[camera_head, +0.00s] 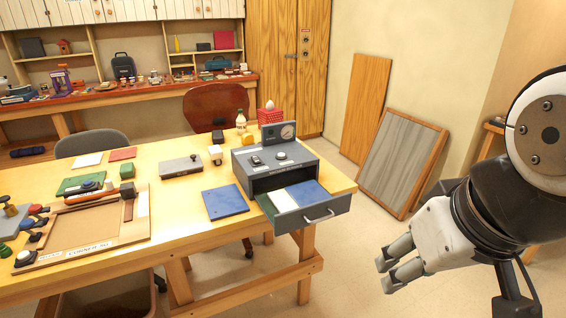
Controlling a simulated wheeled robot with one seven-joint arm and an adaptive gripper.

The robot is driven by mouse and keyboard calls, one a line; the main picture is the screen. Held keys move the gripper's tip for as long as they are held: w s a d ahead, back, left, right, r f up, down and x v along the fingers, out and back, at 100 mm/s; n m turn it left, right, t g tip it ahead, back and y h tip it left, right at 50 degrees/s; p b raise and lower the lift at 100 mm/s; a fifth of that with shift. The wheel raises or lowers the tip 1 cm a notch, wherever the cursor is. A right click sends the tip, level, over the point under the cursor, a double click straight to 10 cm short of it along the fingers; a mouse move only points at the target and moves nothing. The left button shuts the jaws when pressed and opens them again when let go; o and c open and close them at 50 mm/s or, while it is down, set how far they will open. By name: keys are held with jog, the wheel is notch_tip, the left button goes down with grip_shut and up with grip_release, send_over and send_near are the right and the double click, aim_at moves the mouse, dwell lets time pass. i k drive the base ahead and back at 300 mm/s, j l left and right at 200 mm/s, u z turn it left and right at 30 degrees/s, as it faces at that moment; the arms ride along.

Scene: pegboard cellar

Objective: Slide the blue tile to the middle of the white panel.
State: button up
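A flat blue tile (225,202) lies on the wooden table, left of a grey box (275,165) with a dial. The box's drawer (322,216) is pulled out over the table's front right edge. In it lie a white panel (283,200), a blue area (308,192) to its right and a dark green strip at its left. I cannot tell if that blue area is a loose tile. Another white flat piece (88,160) lies at the table's back left. My gripper (386,274) is open and empty, its fingers apart, off the table's right side.
A wooden tray (92,222) holds a dark red-brown block at the table's left. A grey flat box (181,166), a white bottle (241,122) and a red box (270,115) stand behind. Boards (400,165) lean on the wall. Floor between my gripper and the table is clear.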

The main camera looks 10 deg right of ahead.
aim_at(309, 193)
jog(key=i, duration=1.05)
